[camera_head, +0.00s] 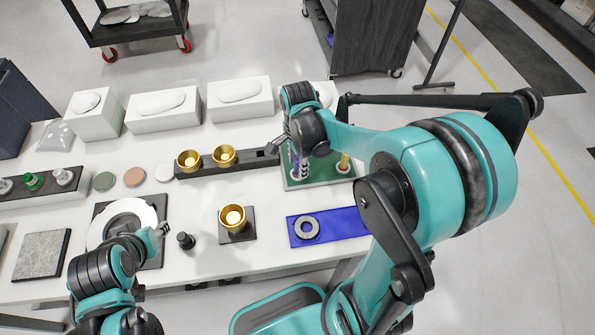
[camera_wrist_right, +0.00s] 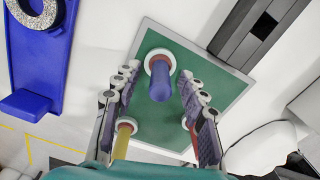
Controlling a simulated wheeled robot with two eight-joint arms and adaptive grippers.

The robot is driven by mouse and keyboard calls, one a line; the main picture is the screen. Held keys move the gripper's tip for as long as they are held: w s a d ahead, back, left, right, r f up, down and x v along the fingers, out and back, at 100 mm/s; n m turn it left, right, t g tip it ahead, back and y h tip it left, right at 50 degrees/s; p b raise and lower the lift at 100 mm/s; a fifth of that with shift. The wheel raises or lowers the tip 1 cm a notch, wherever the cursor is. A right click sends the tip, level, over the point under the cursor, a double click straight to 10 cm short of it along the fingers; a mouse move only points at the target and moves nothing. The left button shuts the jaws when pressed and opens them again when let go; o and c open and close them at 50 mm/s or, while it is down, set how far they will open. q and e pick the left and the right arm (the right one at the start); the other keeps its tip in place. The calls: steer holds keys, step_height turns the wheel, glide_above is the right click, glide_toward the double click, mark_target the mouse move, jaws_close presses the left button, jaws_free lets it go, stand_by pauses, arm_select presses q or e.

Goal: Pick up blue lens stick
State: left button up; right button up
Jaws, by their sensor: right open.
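The blue lens stick (camera_wrist_right: 161,86) stands in a white ring on a green board (camera_wrist_right: 146,147) in the right wrist view. My right gripper (camera_wrist_right: 159,84) is open, with one finger on each side of the stick and no clear contact. In the head view my right gripper (camera_head: 291,150) is over the left part of the green board (camera_head: 318,180); the blue stick is hard to make out there. A yellow stick (camera_wrist_right: 121,143) and a red-based stick (camera_wrist_right: 188,122) stand on the same board. My left gripper (camera_head: 161,231) is by the round white plate; its jaws are too small to judge.
A dark rack (camera_head: 250,159) with gold cups lies left of the green board. A blue plate (camera_head: 343,225) with a grey ring is in front of it. White boxes (camera_head: 240,100) line the back. A gold cup on a dark base (camera_head: 236,237) stands near the front edge.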

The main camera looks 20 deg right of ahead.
jaws_close()
steer(key=shift+r, duration=0.1)
